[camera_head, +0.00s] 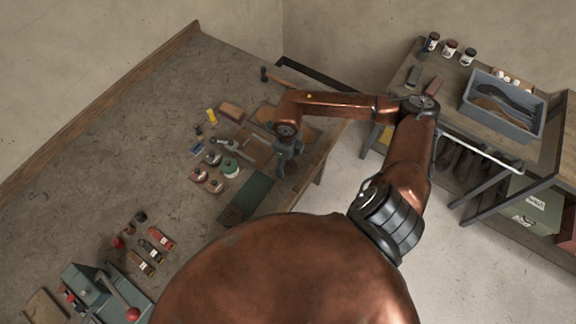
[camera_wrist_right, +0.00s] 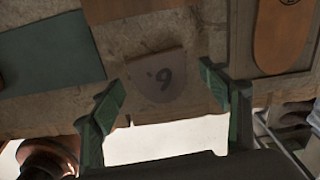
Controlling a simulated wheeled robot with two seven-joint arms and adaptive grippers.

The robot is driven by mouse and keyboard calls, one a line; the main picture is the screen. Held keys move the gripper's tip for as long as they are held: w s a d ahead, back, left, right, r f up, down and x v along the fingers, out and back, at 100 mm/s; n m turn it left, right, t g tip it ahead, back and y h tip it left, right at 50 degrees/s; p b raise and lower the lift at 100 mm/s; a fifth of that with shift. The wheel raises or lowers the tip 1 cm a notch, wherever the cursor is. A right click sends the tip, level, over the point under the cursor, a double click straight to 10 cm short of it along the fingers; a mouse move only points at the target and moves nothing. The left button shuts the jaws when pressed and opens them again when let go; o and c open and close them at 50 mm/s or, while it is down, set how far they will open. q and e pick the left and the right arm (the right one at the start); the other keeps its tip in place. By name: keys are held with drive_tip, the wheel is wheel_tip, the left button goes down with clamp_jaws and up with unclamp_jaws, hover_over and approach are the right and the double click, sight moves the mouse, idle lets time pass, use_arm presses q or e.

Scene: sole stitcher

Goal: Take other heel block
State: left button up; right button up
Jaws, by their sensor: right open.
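A brown heel block (camera_wrist_right: 158,88) with a rounded end and a dark numeral on it lies on the bench near its front edge in the right wrist view. My right gripper (camera_wrist_right: 162,92) is open, its two green-padded fingers apart on either side of the block in the picture; I cannot tell the height gap. In the head view the right gripper (camera_head: 284,168) is over the bench's front edge, and the heel block is not discernible there. My left gripper is not in view.
A green mat (camera_head: 248,198) lies left of the gripper. A tan sole (camera_wrist_right: 283,38) lies on a board at right in the wrist view. Tins (camera_head: 230,167) and tools stand further left. A side table holds a grey bin (camera_head: 533,131). Floor is open beyond the bench edge.

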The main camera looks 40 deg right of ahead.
drive_tip(key=shift+f, duration=0.25)
drive_tip(key=shift+c, duration=0.7)
drive_tip(key=c, duration=1.1)
